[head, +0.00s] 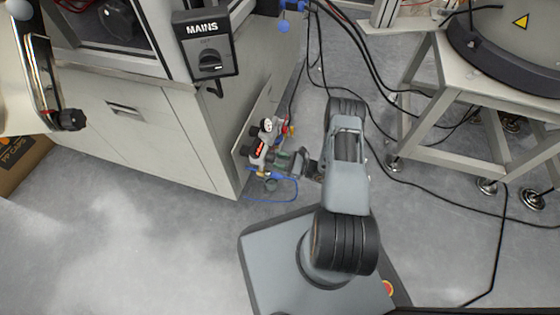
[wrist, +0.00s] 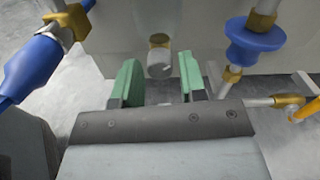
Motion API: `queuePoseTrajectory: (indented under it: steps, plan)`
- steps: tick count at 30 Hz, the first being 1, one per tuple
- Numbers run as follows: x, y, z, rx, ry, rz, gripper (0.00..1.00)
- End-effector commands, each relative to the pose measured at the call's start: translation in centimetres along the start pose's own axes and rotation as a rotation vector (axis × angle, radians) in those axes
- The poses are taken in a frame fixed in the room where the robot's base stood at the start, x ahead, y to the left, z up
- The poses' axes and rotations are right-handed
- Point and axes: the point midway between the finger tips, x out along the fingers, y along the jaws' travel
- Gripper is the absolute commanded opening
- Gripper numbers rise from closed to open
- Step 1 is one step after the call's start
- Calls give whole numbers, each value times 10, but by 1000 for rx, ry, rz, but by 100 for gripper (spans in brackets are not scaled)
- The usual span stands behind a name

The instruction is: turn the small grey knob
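In the wrist view a small pale grey knob (wrist: 159,65) with a brass-coloured collar sits between the two green fingertips of my gripper (wrist: 158,78). The fingers are apart, with a visible gap on each side of the knob, so my gripper is open. In the head view my gripper (head: 286,163) is low down at the air-fitting assembly (head: 258,150) on the cabinet's side. I cannot make out the grey knob there.
In the wrist view a blue fitting (wrist: 40,65) is at left and a blue disc-shaped part (wrist: 255,40) with brass fittings at right, both close to the fingers. A grey cabinet (head: 150,135) stands left, a metal stand (head: 450,110) right. Black cables (head: 430,158) cross the floor.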

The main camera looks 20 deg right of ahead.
Motion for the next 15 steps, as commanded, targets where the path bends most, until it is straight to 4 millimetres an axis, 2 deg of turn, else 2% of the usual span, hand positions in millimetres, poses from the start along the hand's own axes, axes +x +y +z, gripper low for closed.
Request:
queuePoseTrajectory:
  steps: [1, 4, 11, 15]
  plan:
    - [0, 0, 0, 1, 0, 0, 43]
    - [0, 0, 0, 1, 0, 0, 53]
    - [0, 0, 0, 1, 0, 0, 53]
    - [-10, -1, 1, 2, 1, -3, 53]
